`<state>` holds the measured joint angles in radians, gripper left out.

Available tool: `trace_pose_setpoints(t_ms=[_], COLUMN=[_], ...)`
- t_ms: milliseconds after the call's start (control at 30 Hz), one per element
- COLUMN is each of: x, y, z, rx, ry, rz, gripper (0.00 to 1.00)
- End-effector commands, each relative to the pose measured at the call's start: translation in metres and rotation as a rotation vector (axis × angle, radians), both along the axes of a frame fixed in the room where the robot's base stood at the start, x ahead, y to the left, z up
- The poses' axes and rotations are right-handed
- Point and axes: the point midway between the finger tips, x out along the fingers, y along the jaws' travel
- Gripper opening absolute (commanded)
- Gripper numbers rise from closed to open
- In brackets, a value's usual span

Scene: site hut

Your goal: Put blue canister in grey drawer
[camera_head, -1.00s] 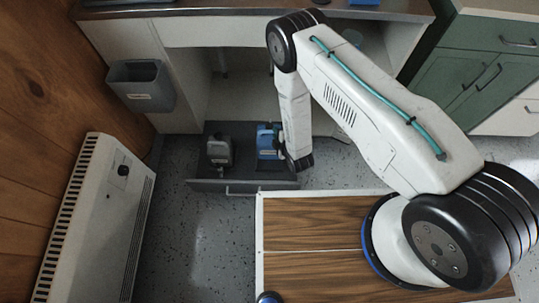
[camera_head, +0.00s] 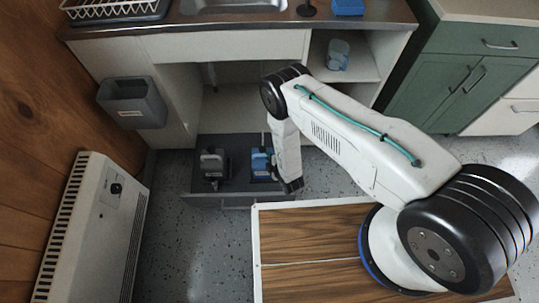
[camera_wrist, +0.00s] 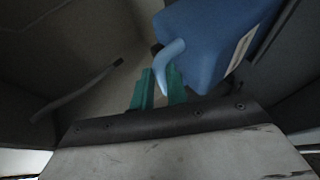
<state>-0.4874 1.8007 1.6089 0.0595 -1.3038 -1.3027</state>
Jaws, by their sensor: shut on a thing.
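The blue canister (camera_head: 260,162) is at the right part of the open grey drawer (camera_head: 230,202), in the low cabinet under the counter. The head view does not show clearly whether its base touches the drawer floor. In the wrist view the blue canister (camera_wrist: 215,40) fills the upper right, with its curved handle between the green fingers. My gripper (camera_wrist: 159,88) is shut on that handle. In the head view the fingers are hidden by my own wrist.
A dark grey canister (camera_head: 213,165) stands in the drawer, left of the blue one. A grey bin (camera_head: 133,103) hangs on the cabinet's left side. A white heater (camera_head: 92,225) stands at the left wall. A pale blue jug (camera_head: 338,54) sits on a shelf.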

Motion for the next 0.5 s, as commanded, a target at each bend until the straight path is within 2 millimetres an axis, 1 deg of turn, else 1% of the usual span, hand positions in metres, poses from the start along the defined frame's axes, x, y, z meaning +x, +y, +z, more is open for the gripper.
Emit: trace_pose_setpoints(t_ms=[33,167,200,267,300,500], x=[0.0025,0.0023,0.0,0.0001,0.0001,0.0001], y=[0.0013,0.0012,0.0001,0.0001,0.0001,0.0], z=[0.0014,0.0015,-0.0003,-0.0002,-0.0002,-0.0001], rx=[0.003,0.003,0.0,0.0,0.0,0.0], ry=[-0.006,-0.006,0.001,0.001,0.001,0.001], rz=[0.0,0.0,0.0,0.0,0.0,0.0], gripper=[0.0,0.0,0.18,0.35,0.37,0.37])
